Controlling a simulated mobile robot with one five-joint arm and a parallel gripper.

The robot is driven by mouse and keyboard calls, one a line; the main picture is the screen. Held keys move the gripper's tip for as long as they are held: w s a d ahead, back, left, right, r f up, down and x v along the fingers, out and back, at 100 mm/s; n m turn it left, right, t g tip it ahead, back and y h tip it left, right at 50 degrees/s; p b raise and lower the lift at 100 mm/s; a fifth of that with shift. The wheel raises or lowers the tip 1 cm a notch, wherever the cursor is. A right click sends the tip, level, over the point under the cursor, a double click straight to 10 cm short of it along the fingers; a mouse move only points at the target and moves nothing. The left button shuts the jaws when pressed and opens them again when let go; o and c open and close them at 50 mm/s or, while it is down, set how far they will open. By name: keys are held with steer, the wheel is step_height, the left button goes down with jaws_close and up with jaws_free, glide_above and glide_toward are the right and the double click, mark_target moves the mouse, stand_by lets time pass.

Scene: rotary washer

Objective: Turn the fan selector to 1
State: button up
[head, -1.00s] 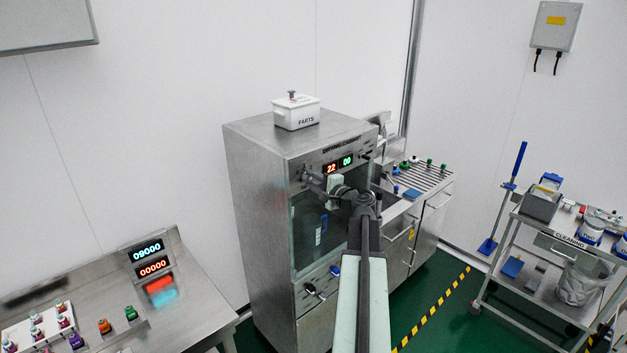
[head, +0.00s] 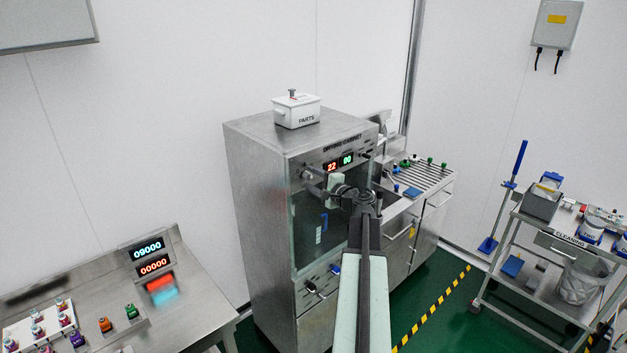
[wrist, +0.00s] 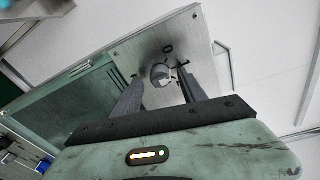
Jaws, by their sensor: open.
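A round grey knob (wrist: 161,75), which looks like the fan selector, sits on the metal front panel of the drying cabinet (head: 258,190). A 0 mark stands beside it in the wrist view, with another dark mark nearby that I cannot read. My gripper (wrist: 160,80) is open, its two fingers on either side of the knob. Whether they touch it I cannot tell. In the head view my gripper (head: 309,180) is at the upper left of the cabinet front and hides the knob.
A white parts box (head: 297,112) sits on top. A console (head: 190,290) stands at left, a sink counter (head: 425,178) and a cleaning trolley (head: 545,245) at right. Green floor is open between.

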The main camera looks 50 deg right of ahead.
steer(key=s+a, duration=0.1)
steer(key=s, duration=0.6)
steer(key=shift+s+r, duration=0.25)
steer(key=shift+s, duration=0.1)
